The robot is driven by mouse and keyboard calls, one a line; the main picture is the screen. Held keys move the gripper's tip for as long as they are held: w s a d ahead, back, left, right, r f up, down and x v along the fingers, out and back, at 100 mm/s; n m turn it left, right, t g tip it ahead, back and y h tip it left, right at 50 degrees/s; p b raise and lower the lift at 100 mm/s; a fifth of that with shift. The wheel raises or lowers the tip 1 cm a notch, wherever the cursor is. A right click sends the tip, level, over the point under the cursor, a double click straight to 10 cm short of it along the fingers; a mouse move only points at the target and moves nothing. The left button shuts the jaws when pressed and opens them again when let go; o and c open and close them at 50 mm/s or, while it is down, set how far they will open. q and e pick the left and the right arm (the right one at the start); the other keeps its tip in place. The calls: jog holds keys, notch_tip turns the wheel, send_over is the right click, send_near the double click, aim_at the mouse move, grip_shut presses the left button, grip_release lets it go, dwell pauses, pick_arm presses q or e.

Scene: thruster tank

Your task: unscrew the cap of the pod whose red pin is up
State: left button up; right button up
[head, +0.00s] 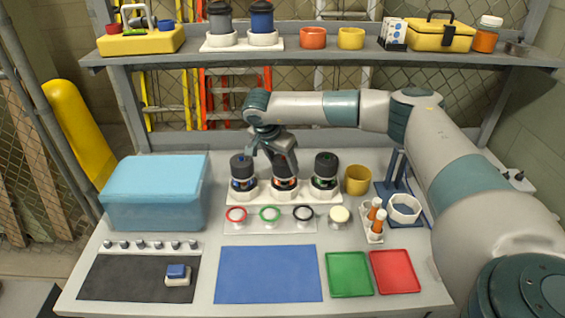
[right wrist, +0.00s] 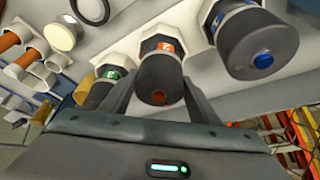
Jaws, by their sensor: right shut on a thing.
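Three pods with dark caps stand in a row in a white holder (head: 209,195). The left pod (head: 243,175) has a blue label, the middle pod (head: 285,184) an orange one, and the right pod (head: 325,172) a green one. My right gripper (head: 284,168) comes down over the middle pod. In the right wrist view its fingers (right wrist: 158,98) are on both sides of the middle pod's dark cap (right wrist: 160,75), shut on it. An orange-red spot shows on that cap's end; the blue-labelled pod's cap (right wrist: 258,48) has a blue knob.
A blue-lidded box (head: 152,190) stands left. Colored rings (head: 270,214) sit in front of the pods. A yellow cup (head: 356,180) and a rack with orange tubes (head: 374,220) stand right. The blue mat (head: 265,274), green tray (head: 348,274) and red tray (head: 394,272) are empty.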

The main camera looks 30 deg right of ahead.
jog(key=n, duration=0.2)
jog(key=n+t+b, duration=0.1)
jog(key=n, duration=0.1)
jog(key=shift+n+t+y, duration=0.3)
jog(key=shift+y, duration=0.1)
jog(key=n+t+y+b, duration=0.1)
jog(key=n, duration=0.3)
jog(key=n+y, duration=0.1)
jog(key=n, duration=0.1)
jog(key=shift+r+n, duration=0.1)
jog(key=shift+n, duration=0.3)
jog(key=n+y, duration=0.1)
jog(key=n, duration=0.1)
jog(key=n+y, duration=0.1)
jog(key=n, duration=0.2)
jog(key=shift+a+y, duration=0.15)
jog(key=shift+y, duration=0.15)
jog(key=o, duration=0.9)
jog(key=shift+a, duration=0.1)
jog(key=shift+o, duration=0.9)
jog(key=shift+w, duration=0.1)
